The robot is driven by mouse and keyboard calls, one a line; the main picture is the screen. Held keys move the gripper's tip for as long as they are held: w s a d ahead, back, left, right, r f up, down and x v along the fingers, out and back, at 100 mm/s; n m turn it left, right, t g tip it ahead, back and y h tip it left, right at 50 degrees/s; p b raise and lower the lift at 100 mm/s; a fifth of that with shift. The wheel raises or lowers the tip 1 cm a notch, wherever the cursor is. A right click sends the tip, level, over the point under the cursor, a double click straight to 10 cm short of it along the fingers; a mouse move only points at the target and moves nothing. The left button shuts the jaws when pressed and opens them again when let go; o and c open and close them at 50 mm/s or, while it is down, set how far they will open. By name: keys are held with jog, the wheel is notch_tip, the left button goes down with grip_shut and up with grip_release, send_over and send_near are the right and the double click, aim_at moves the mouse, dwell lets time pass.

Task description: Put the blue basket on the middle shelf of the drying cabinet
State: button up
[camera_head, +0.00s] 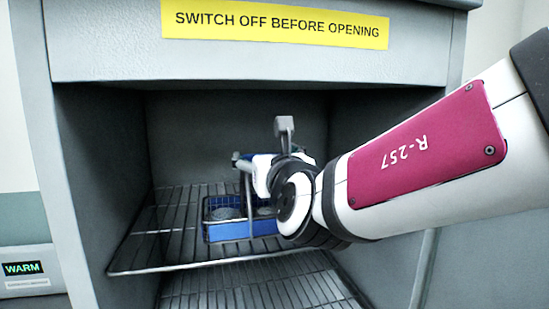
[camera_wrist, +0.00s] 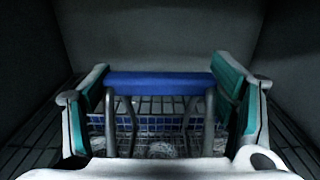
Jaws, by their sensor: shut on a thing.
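The blue basket (camera_head: 226,227) is inside the open drying cabinet (camera_head: 66,160), just over or on the upper of two visible wire shelves (camera_head: 150,245). I cannot tell whether its base touches the wires. It looks about level and holds round grey pieces. My gripper (camera_head: 244,162) is inside the cabinet above the basket, partly hidden by my wrist. In the wrist view its teal-padded fingers are shut on the ends of the basket's blue handle (camera_wrist: 160,83). The mesh basket (camera_wrist: 150,125) hangs below the handle. My arm hides the basket's right end.
A lower wire shelf (camera_head: 260,285) lies below. The upper shelf has bare room left of the basket. The cabinet's top panel carries a yellow sign (camera_head: 275,24) reading "SWITCH OFF BEFORE OPENING". Side walls flank the opening. A unit with a "WARM" display (camera_head: 24,268) stands at left.

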jog(key=o, duration=1.9)
jog(key=shift+r, duration=0.1)
